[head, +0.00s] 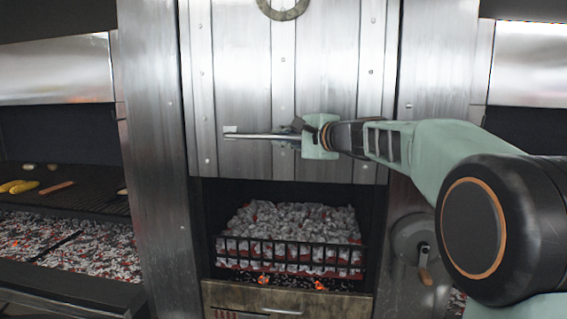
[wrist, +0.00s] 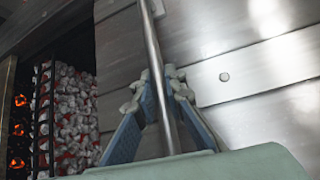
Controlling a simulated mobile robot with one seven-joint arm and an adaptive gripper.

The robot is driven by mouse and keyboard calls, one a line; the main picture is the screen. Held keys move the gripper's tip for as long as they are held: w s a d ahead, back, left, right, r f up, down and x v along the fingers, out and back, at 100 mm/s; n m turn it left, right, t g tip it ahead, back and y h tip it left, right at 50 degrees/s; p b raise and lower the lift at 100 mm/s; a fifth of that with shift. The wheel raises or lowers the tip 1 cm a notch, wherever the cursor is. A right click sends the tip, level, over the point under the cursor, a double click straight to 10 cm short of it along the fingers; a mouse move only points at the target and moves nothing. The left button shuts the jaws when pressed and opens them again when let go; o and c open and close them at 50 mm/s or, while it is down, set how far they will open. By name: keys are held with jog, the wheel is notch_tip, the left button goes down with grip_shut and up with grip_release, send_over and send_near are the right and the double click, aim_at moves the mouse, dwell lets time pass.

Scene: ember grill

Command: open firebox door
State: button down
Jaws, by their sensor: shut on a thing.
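The firebox door (head: 250,80) is a riveted steel panel in the head view, standing raised above a dark opening. Its handle (head: 250,136) is a thin horizontal metal bar across its lower part. My gripper (head: 296,130) is shut on the handle, right of the bar's left end. In the wrist view the handle (wrist: 154,50) runs between the two fingers of my gripper (wrist: 161,82). The door's steel face also shows in the wrist view (wrist: 245,85). My wrist and arm hide the bar's right end.
Below the door, a black basket (head: 290,255) holds ash-covered, partly glowing coals. A drawer front (head: 240,298) lies under it. A round crank with a wooden handle (head: 425,274) is at lower right. A grill with food (head: 50,190) stands at left. A steel column (head: 155,150) separates them.

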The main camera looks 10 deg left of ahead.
notch_tip(320, 180, up, 7)
jog(key=p, duration=0.3)
jog(key=shift+r, duration=0.2)
jog(key=c, duration=2)
grip_release()
jog(key=shift+f, duration=0.15)
jog(key=shift+o, duration=0.2)
jog(key=shift+f, duration=0.15)
jog(key=v, duration=1.2)
